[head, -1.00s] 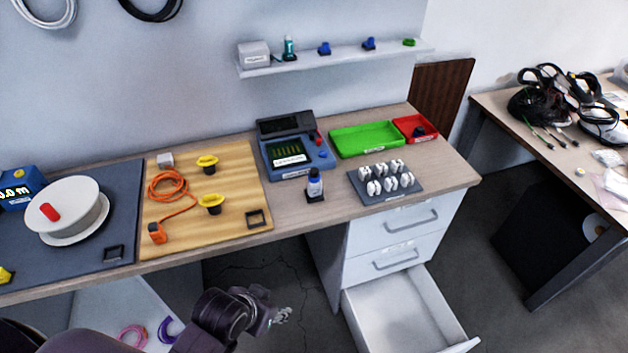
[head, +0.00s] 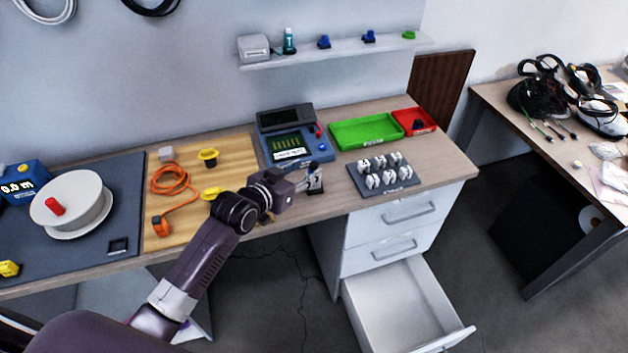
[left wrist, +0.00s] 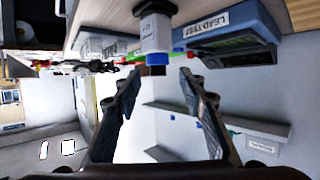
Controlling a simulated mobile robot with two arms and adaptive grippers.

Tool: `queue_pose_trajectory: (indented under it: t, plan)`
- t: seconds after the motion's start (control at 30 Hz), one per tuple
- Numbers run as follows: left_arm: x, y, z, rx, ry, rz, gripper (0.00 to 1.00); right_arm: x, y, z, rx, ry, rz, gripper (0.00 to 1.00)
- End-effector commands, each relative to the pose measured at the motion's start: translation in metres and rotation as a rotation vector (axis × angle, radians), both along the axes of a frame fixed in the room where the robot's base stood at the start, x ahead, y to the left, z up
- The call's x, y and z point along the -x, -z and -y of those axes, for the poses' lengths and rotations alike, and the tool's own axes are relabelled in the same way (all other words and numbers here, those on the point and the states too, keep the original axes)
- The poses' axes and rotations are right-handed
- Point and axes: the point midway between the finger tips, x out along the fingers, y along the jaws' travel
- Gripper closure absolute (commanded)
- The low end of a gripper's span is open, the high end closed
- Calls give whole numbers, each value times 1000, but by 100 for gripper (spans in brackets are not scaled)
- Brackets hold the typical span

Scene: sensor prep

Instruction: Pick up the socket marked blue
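A pale upright bottle-like part with a blue band and a dark tip (left wrist: 155,32) stands on the bench in front of the lead tester; I cannot read its label. It is the nearest blue-marked piece; the pictures do not confirm that it is the socket. In the head view my left gripper (head: 304,186) is beside it and partly covers it. In the left wrist view, which is upside down, my left gripper (left wrist: 160,84) is open and empty, with the part's tip close to the gap between its fingertips. My right gripper is out of view.
The lead tester (head: 289,148) stands just behind. A grey rack (head: 408,189) of several white pieces is to the right, with a green tray (head: 366,146) and red tray (head: 420,113) behind. A wall shelf (head: 335,54) holds small blue pieces. A drawer (head: 405,305) stands open below.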

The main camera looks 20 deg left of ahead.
Motion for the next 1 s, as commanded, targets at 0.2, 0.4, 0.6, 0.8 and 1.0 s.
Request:
queue_pose_trajectory:
  t: [0.2, 0.4, 0.6, 0.8, 1.0]
  plan:
    - [-23, 2, 10, 1, -1, -2, 62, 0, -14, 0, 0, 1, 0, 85]
    - [-40, 12, 14, 1, 0, -1, 62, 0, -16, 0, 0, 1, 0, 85]
    - [-44, 15, 15, -1, 0, -2, 62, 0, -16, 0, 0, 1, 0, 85]
    - [-43, 15, 15, -1, 0, -2, 70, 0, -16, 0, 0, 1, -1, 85]
    - [-43, 15, 15, -1, 0, -2, 92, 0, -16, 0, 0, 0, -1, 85]
